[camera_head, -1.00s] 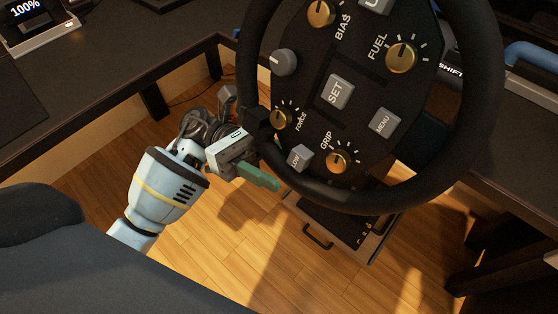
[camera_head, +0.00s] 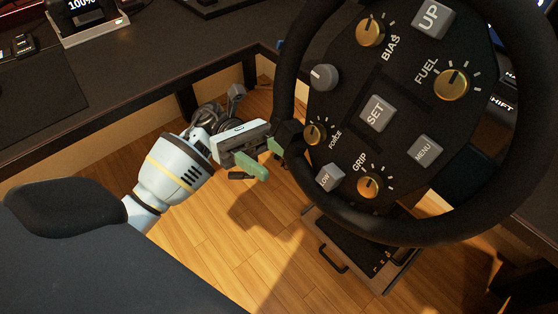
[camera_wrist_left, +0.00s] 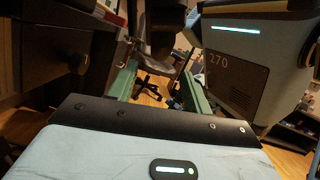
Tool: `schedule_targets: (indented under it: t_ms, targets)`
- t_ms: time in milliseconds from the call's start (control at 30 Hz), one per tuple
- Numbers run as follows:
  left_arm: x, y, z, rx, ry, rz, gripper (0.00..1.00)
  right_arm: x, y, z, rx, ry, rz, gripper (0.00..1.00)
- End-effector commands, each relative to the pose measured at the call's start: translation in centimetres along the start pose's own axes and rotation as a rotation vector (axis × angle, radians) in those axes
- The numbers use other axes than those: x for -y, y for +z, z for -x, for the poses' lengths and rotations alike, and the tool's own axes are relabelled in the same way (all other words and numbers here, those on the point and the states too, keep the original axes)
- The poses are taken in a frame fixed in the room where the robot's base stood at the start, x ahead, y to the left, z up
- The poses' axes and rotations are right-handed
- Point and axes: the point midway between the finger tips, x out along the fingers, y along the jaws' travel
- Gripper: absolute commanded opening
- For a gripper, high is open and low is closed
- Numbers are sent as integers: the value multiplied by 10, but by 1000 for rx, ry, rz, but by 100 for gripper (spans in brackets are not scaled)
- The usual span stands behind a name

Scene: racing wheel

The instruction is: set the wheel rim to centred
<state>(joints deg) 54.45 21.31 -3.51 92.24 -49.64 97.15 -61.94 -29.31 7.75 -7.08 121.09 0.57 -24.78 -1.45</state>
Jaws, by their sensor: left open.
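The steering wheel has a thick black rim (camera_head: 513,190) around a dark hub with knobs and buttons. Its labels slant up towards the right in the head view, and the rim's top is cut off by the frame. My left gripper (camera_head: 269,159) is open, with two green fingers beside the rim's lower left part. A small gap seems to lie between the fingers and the rim; contact cannot be told. In the left wrist view the open fingers (camera_wrist_left: 160,82) have nothing between them but distant floor and a chair base. My right gripper is not in view.
A black desk (camera_head: 140,85) runs along the left and back, with a lit display (camera_head: 84,8) on it. A pedal unit (camera_head: 362,250) stands on the wooden floor below the wheel.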

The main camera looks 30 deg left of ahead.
Motion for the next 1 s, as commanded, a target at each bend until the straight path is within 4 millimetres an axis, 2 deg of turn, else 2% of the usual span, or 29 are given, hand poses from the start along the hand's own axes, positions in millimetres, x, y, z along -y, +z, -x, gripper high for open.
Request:
schedule_targets:
  t_ms: [167,400,600,767,1000]
  targets:
    - [0,0,0,1,0,0,49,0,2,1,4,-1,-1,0]
    - [0,-11,-1,112,1,3,49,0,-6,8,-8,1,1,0]
    - [-1,-11,-4,117,2,1,49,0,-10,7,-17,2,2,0]
    - [0,-9,-20,118,0,0,49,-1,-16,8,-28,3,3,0]
    - [0,-4,-56,118,0,-1,49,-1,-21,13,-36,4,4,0]
